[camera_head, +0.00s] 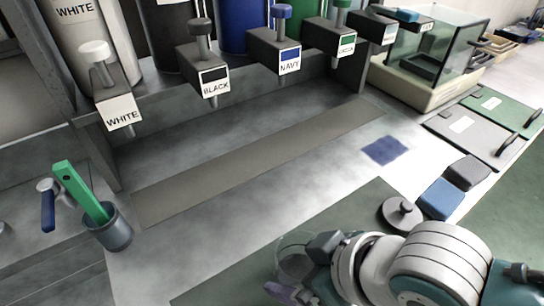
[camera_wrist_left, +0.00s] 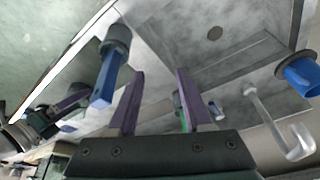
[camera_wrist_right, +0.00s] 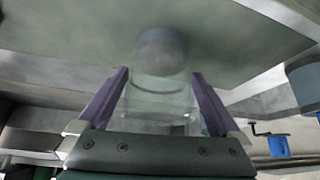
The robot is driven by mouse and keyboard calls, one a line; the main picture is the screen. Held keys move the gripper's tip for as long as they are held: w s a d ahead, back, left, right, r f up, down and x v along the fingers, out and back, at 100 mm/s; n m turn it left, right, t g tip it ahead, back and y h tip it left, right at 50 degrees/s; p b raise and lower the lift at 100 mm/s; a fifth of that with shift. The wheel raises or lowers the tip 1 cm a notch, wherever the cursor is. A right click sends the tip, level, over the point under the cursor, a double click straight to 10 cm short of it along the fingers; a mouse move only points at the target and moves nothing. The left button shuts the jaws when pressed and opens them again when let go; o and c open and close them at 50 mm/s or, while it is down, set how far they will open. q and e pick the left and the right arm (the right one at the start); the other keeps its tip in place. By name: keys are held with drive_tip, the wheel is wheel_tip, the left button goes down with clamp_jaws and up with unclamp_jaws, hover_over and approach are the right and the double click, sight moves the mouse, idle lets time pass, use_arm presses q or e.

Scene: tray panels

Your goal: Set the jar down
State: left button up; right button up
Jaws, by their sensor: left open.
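The clear glass jar (camera_head: 292,243) is near the bottom middle of the head view, over the grey-green mat (camera_head: 225,283). In the right wrist view the jar (camera_wrist_right: 160,95) sits between the purple fingers of my right gripper (camera_wrist_right: 160,102), which appear closed on its sides. My right gripper (camera_head: 298,278) is partly hidden by its own arm in the head view. I cannot tell whether the jar's base touches the mat. My left gripper (camera_wrist_left: 160,100) is open and empty in the left wrist view; it is outside the head view.
A round grey knobbed lid (camera_head: 402,215) lies right of the jar, near blue (camera_head: 440,198) and dark grey (camera_head: 467,172) blocks. A cup (camera_head: 108,230) with a green stick stands left. Labelled dispensers (camera_head: 208,78) line the back. A navy patch (camera_head: 385,150) marks the pale bench.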

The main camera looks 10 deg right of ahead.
drive_tip(key=shift+r, duration=0.1)
drive_tip(key=shift+s+r+p, duration=0.15)
drive_tip(key=shift+r+p, duration=0.15)
drive_tip(key=shift+r, duration=0.05)
drive_tip(key=s+d+r+m+g+h+p, duration=0.1)
drive_tip(key=s+d+r+m, duration=0.1)
drive_tip(key=s+d+r, duration=0.2)
drive_tip(key=s+d+r+m+g+h+p, duration=0.1)
drive_tip(key=s+d+r+m+h+p, duration=0.1)
drive_tip(key=s+d+r, duration=0.3)
drive_tip(key=s+v, duration=0.1)
drive_tip(key=v, duration=0.5)
idle(0.6)
